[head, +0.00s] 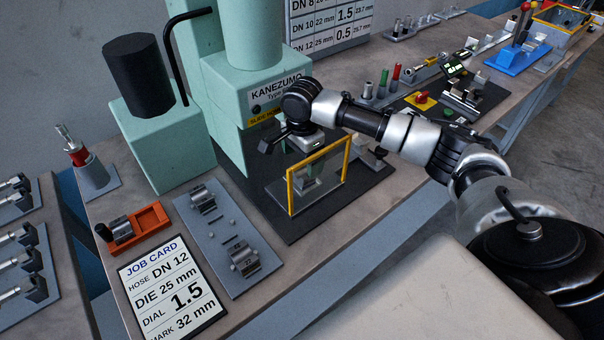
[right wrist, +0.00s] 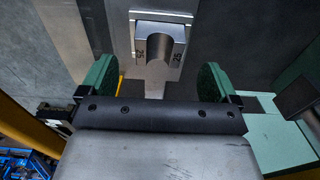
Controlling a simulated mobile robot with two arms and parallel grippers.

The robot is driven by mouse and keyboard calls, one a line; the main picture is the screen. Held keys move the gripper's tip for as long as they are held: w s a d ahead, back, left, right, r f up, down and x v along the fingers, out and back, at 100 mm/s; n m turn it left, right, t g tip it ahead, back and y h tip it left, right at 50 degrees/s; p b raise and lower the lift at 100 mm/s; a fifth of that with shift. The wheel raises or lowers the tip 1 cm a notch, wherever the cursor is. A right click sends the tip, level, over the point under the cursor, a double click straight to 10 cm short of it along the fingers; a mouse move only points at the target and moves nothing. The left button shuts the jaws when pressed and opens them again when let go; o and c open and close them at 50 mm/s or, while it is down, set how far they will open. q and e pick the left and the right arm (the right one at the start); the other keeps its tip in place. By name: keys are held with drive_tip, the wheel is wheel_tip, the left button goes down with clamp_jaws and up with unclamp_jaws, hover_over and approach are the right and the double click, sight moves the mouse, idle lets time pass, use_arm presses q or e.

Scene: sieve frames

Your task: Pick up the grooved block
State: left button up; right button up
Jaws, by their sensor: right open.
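The grooved block (right wrist: 160,42) is a grey metal block with a rounded groove and engraved marks. In the right wrist view it lies ahead of my right gripper (right wrist: 160,82), roughly centred between the two green-padded fingers, which are open with nothing held. In the head view my right arm reaches in from the right to the green press (head: 228,95), with its wrist above the yellow-framed guard (head: 290,196). A grey block (head: 312,182) shows through the guard and looks like the same one. My right fingers are hard to make out there. My left gripper is not in view.
Similar grooved blocks lie on a grey plate (head: 222,236) and in an orange tray (head: 150,216). A job card (head: 172,290) lies at the front left. The guard stands upright at the press's front. Fittings and a blue stand (head: 516,60) fill the bench's right side.

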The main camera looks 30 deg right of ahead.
drive_tip(key=shift+s+f, duration=0.1)
drive_tip(key=shift+f, duration=0.3)
wheel_tip(320, 180, down, 4)
drive_tip(key=shift+f+p, duration=0.15)
drive_tip(key=shift+p, duration=0.25)
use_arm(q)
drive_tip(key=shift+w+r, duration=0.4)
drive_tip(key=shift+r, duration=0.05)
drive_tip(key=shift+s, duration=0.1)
use_arm(e)
drive_tip(key=c, duration=1.5)
drive_tip(key=shift+o, duration=0.2)
wheel_tip(320, 180, up, 10)
drive_tip(key=b, duration=0.2)
drive_tip(key=shift+h, duration=0.6)
drive_tip(key=shift+a+f+p, duration=0.15)
drive_tip(key=shift+f+p, duration=0.4)
drive_tip(key=shift+f, duration=1.85)
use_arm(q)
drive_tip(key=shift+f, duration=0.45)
use_arm(e)
drive_tip(key=shift+h, duration=0.5)
drive_tip(key=shift+f, duration=2.1)
